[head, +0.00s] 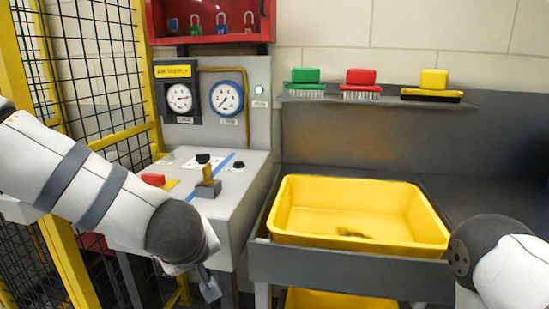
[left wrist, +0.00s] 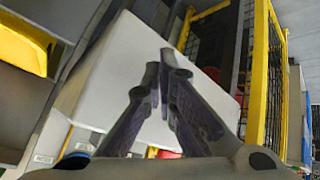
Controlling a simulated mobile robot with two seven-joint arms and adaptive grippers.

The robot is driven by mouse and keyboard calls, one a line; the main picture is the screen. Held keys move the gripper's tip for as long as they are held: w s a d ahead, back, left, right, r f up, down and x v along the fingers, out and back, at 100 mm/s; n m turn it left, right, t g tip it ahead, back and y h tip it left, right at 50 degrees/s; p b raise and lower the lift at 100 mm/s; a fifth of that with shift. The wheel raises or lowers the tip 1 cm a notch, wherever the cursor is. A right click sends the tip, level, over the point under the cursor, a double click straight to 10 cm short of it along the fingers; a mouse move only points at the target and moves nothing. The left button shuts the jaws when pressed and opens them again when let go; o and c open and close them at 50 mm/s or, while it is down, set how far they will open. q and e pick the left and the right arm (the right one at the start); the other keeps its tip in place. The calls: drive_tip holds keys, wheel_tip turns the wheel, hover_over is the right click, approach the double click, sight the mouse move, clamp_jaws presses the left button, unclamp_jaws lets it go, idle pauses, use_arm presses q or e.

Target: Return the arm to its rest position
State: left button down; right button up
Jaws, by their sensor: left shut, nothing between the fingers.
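My left arm (head: 110,195) comes in from the left in the head view, bent down in front of the grey control cabinet (head: 245,205). My left gripper (head: 208,285) hangs below the wrist, beside the cabinet's front side, partly hidden by the wrist. In the left wrist view the gripper's two dark fingers (left wrist: 162,75) are together and hold nothing. The cabinet's pale side (left wrist: 125,65) is behind them. Part of my right arm (head: 490,262) shows at the right edge, and its gripper is out of the picture.
A yellow tray (head: 432,215) with a dark spot inside sits on the grey conveyor (head: 340,265). A yellow mesh fence (head: 140,85) stands at the left. The cabinet top has a lever (head: 208,183) and knobs. Green, red and yellow brushes (head: 360,84) sit on a shelf.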

use_arm(q)
drive_tip(key=s+a+f+m+g, duration=0.2)
drive_tip(key=s+f, duration=0.6)
drive_tip(key=f, duration=0.2)
drive_tip(key=s+a+f+m+g, duration=0.1)
drive_tip(key=s+a+f+m, duration=0.1)
drive_tip(key=s+f, duration=0.65)
drive_tip(key=s+a+f+m+g, duration=0.1)
drive_tip(key=s+a+f+g, duration=0.1)
drive_tip(key=s, duration=0.9)
drive_tip(key=s+a+f+m+g+h, duration=0.1)
drive_tip(key=s+f+g, duration=0.3)
drive_tip(key=s, duration=0.8)
wheel_tip(320, 180, down, 2)
drive_tip(key=shift+a+m+h, duration=0.3)
drive_tip(key=shift+a+m, duration=0.1)
drive_tip(key=shift+a, duration=0.15)
drive_tip(key=shift+w, duration=0.1)
